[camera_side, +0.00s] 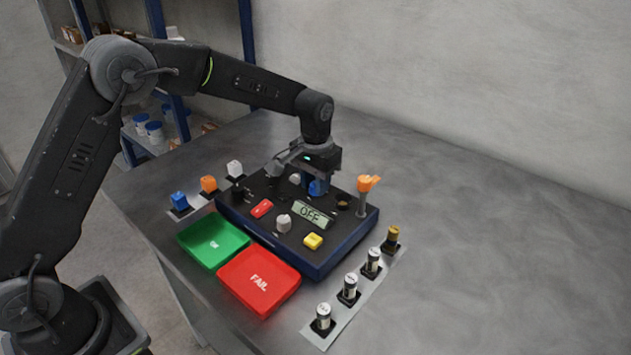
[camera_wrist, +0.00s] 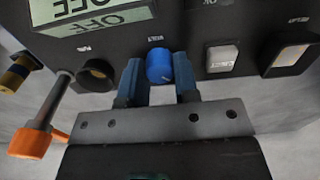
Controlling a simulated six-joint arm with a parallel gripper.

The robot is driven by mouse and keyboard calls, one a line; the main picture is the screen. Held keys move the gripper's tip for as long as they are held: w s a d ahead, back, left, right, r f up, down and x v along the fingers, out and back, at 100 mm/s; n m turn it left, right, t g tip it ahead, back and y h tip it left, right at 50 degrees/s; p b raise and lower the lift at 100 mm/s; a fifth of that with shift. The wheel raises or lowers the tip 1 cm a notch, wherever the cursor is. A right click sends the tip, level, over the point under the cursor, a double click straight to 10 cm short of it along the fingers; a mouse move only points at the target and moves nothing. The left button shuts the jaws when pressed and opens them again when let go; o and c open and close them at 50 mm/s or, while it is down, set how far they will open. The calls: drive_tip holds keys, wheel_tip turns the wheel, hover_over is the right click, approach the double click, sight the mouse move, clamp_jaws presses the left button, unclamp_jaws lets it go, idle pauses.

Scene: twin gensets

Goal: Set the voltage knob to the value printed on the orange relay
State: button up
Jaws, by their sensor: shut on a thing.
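The voltage knob (camera_wrist: 159,65) is a blue round knob on the dark panel in the wrist view, with a small label above it. My gripper (camera_wrist: 159,82) has one blue finger on each side of the knob and is shut on it. In the side view my gripper (camera_side: 318,186) is down at the far part of the panel and mostly hides the knob. The orange relay (camera_side: 208,184) stands in a row left of the panel, between a blue relay (camera_side: 180,201) and a white relay (camera_side: 235,168). Its printed value is not readable here.
The panel box (camera_side: 325,262) has a display (camera_side: 311,214) reading OFF, a red switch (camera_side: 262,208), a yellow button (camera_side: 313,241) and an upright orange-topped lever (camera_side: 368,184). Green (camera_side: 212,241) and red (camera_side: 259,281) trays lie in front. Several cylinders line a right-hand strip (camera_side: 318,336).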

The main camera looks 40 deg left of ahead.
drive_tip(key=o, duration=0.9)
drive_tip(key=shift+r, duration=0.1)
wheel_tip(320, 180, up, 14)
drive_tip(key=shift+f, duration=0.15)
